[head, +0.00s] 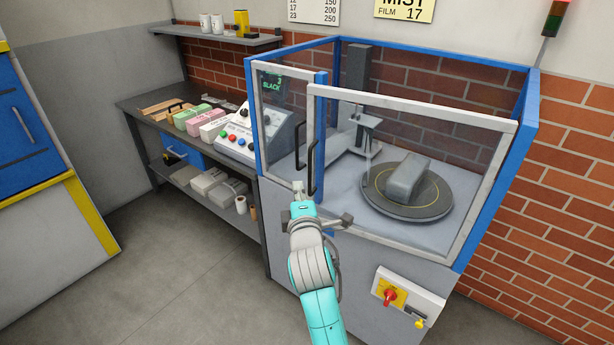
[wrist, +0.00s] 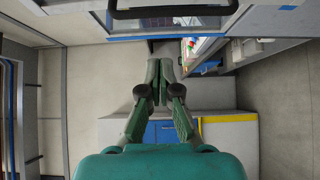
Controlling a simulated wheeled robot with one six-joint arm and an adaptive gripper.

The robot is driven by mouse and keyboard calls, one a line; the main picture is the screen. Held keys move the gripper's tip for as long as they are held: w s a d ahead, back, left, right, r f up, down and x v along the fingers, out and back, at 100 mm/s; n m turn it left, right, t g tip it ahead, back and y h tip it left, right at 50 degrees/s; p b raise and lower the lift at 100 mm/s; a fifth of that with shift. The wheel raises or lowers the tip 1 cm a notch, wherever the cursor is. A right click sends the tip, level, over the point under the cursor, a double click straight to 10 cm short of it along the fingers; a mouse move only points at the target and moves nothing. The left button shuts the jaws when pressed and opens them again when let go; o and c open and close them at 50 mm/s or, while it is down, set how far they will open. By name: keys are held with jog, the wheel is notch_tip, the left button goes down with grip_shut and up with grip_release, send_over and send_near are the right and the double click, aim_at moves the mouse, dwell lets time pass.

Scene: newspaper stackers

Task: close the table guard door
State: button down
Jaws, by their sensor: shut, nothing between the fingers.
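The table guard (head: 322,100) is a blue-framed enclosure with clear panels in pale frames. Its large right door (head: 415,108) has its left edge overlapping the blue middle post, seemingly slightly forward of it; the exact gap cannot be told. A black handle (head: 313,168) is near that edge, and another black handle (head: 299,146) is just left of it. A dark bar handle (wrist: 172,13) crosses the top of the wrist view. My gripper (head: 298,188) is shut and empty, in front of the guard just below the handles. Its fingertips also show in the wrist view (wrist: 161,66). Contact cannot be told.
Inside the guard, a round turntable (head: 405,215) carries a grey bundle (head: 405,178). A control panel (head: 262,135) and a workbench (head: 150,103) stand to the left. A red switch (head: 390,296) is on the cabinet front. The floor (head: 180,265) at left is clear.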

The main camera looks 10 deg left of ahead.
jog(key=w+d, duration=0.1)
jog(key=w, duration=0.5)
jog(key=shift+d, duration=0.2)
jog(key=shift+w, duration=0.1)
